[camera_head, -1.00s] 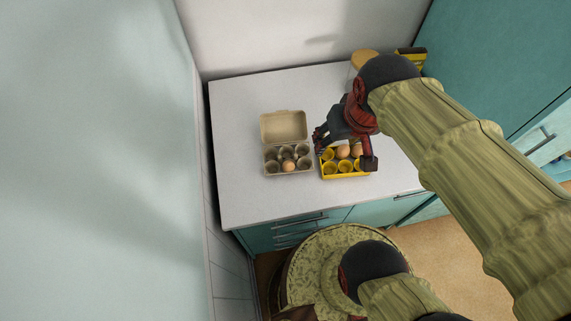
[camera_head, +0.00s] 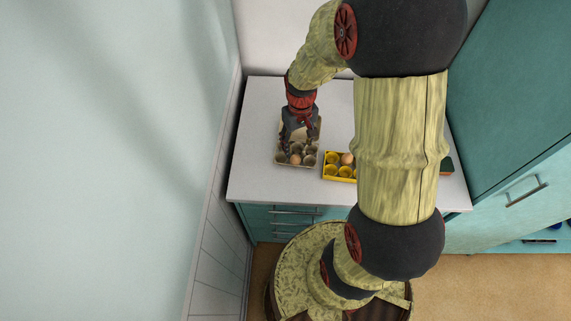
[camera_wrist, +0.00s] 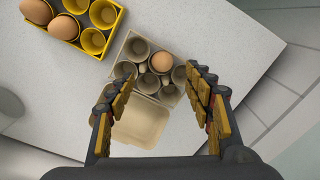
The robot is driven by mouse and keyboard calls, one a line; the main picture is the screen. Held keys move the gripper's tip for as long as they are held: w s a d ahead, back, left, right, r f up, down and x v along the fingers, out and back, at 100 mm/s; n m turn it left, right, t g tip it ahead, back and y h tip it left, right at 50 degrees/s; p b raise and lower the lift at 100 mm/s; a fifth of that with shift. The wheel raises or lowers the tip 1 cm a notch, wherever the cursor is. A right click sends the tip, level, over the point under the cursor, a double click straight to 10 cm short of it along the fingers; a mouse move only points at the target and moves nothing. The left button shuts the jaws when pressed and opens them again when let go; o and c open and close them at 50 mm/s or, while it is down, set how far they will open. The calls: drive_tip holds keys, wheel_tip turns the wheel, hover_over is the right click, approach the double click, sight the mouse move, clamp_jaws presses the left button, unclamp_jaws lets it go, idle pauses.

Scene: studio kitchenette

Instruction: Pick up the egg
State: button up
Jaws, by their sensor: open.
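One brown egg (camera_head: 295,159) sits in a front cup of the open grey-beige carton (camera_head: 280,162), on the counter. The egg (camera_wrist: 162,62) also shows in the wrist view, with the other visible cups around it empty. A yellow crate (camera_head: 340,180) stands right of the carton in the head view. In the wrist view, several brown eggs (camera_wrist: 64,27) sit in the crate, beside empty yellow cups. My gripper (camera_wrist: 162,76) is open and empty above the carton, its fingers spread to either side. The egg appears near the fingertips, between them and slightly beyond. Their height gap is unclear.
The pale counter (camera_head: 258,185) is clear in front of the carton. A wall stands to the left and behind. The carton's raised lid (camera_wrist: 140,122) lies beneath my fingers in the wrist view. My arm hides the crate's right part in the head view.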

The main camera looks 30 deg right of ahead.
sight(296, 157)
wheel_tip(296, 157, down, 2)
drive_tip(key=shift+f, duration=0.2)
drive_tip(key=shift+w+a+f+b, duration=0.1)
drive_tip(key=shift+f+b, duration=0.1)
drive_tip(key=shift+f, duration=1.2)
drive_tip(key=shift+a+f+b, duration=0.1)
drive_tip(key=shift+f+b, duration=0.1)
drive_tip(key=shift+f, duration=1.15)
drive_tip(key=shift+c, duration=1.1)
